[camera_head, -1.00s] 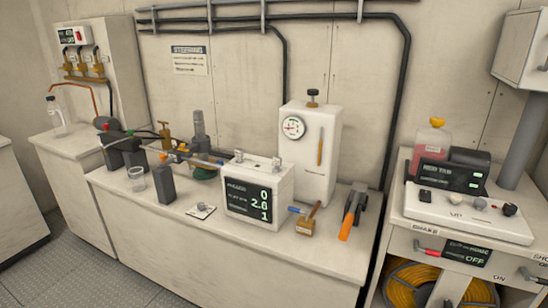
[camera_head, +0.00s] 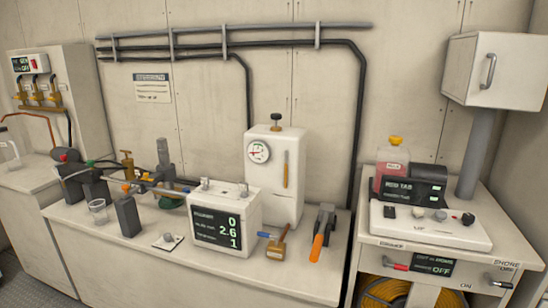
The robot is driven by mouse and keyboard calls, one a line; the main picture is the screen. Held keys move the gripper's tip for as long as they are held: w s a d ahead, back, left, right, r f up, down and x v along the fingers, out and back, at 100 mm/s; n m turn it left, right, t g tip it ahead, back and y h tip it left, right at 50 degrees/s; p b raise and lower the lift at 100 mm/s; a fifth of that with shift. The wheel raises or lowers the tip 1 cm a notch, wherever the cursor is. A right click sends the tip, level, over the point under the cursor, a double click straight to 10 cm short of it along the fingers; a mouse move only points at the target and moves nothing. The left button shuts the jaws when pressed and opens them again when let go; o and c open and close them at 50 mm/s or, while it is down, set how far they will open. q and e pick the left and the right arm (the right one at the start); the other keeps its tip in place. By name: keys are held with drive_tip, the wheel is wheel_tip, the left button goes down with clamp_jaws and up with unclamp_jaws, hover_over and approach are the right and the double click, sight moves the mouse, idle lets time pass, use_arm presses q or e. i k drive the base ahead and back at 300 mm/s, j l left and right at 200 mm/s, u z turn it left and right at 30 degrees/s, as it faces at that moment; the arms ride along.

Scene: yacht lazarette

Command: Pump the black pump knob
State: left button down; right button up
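A dark knob (camera_head: 276,119) stands upright on top of the white box with a round gauge (camera_head: 259,152), at the back of the middle counter. Another small black knob (camera_head: 468,219) is on the sloped white panel (camera_head: 420,232) of the right-hand unit. I cannot tell from the picture which of these is the pump knob. Neither of my grippers is in view, and nothing is seen touching either knob.
The white display box (camera_head: 224,222) stands in front of the gauge box. A wood-handled tool (camera_head: 274,242) and an orange-handled tool (camera_head: 320,235) lie beside it. Bottles and hoses crowd the counter's left. A wall cabinet (camera_head: 500,70) hangs above the right-hand unit.

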sight(276, 118)
drive_tip(key=i+j, duration=0.2)
drive_tip(key=j, duration=0.15)
drive_tip(key=i+j+z, duration=0.15)
drive_tip(key=i+j, duration=0.25)
drive_tip(key=j, duration=0.25)
drive_tip(key=i+j+z, duration=0.15)
drive_tip(key=j, duration=0.2)
drive_tip(key=i+j, duration=0.2)
drive_tip(key=j, duration=0.15)
drive_tip(key=i+j+z, duration=0.1)
drive_tip(key=j, duration=0.3)
drive_tip(key=i+j+z, duration=0.1)
drive_tip(key=i+j, duration=0.3)
drive_tip(key=j, duration=0.35)
drive_tip(key=z, duration=0.05)
